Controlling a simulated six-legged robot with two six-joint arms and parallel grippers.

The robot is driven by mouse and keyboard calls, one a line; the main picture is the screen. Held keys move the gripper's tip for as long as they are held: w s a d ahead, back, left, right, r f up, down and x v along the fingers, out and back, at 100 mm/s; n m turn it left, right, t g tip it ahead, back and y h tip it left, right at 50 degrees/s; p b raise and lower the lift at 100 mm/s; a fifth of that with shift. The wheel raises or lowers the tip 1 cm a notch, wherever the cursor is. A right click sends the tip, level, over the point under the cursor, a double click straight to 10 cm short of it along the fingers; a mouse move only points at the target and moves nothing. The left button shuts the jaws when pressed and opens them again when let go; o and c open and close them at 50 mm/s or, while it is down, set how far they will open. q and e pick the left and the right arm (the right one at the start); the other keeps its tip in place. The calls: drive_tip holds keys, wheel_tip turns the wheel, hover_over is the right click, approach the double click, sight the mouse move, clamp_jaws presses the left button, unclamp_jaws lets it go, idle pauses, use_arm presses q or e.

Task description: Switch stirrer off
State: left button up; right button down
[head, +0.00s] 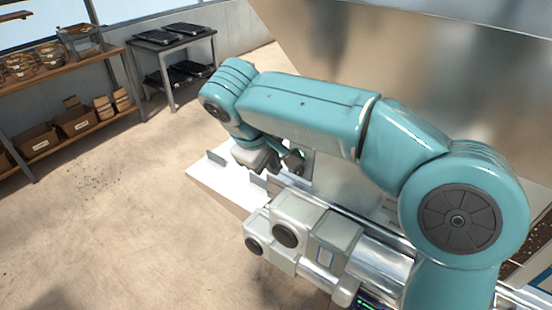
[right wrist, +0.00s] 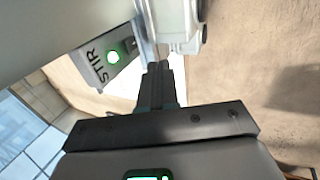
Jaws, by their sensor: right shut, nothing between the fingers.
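The stirrer control is a grey panel marked STIR (right wrist: 103,63) in the right wrist view, on the side of the machine. A round green light (right wrist: 113,57) glows on it, and a small dark switch (right wrist: 128,45) sits beside the light. Which way the switch is set is too small to tell. My right gripper (right wrist: 158,68) is shut and empty, its fingertips to the right of the switch in the picture and seemingly apart from it. In the head view my right arm reaches to the left, and a green glow shows by its gripper. My left gripper is not in view.
The large metal hopper (head: 420,70) stands behind my right arm. A pale drive unit (head: 290,232) and the white machine deck (head: 215,178) lie below. Shelves with boxes (head: 75,122) and a table with black trays (head: 172,42) stand far left. The floor between is clear.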

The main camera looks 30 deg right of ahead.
sight(297, 173)
drive_tip(key=x, duration=0.7)
drive_tip(key=shift+d+f, duration=0.2)
drive_tip(key=shift+d, duration=0.05)
drive_tip(key=shift+w+d+r+p, duration=0.15)
drive_tip(key=shift+w+d+p, duration=0.25)
drive_tip(key=shift+d, duration=0.15)
drive_tip(key=shift+w+d+r+p, duration=0.15)
drive_tip(key=shift+w+d+p, duration=0.1)
drive_tip(key=shift+d+p, duration=0.25)
drive_tip(key=shift+w+d, duration=0.1)
drive_tip(key=shift+d, duration=0.6)
drive_tip(key=shift+w, duration=0.15)
drive_tip(key=shift+d+r, duration=0.2)
drive_tip(key=shift+d, duration=0.15)
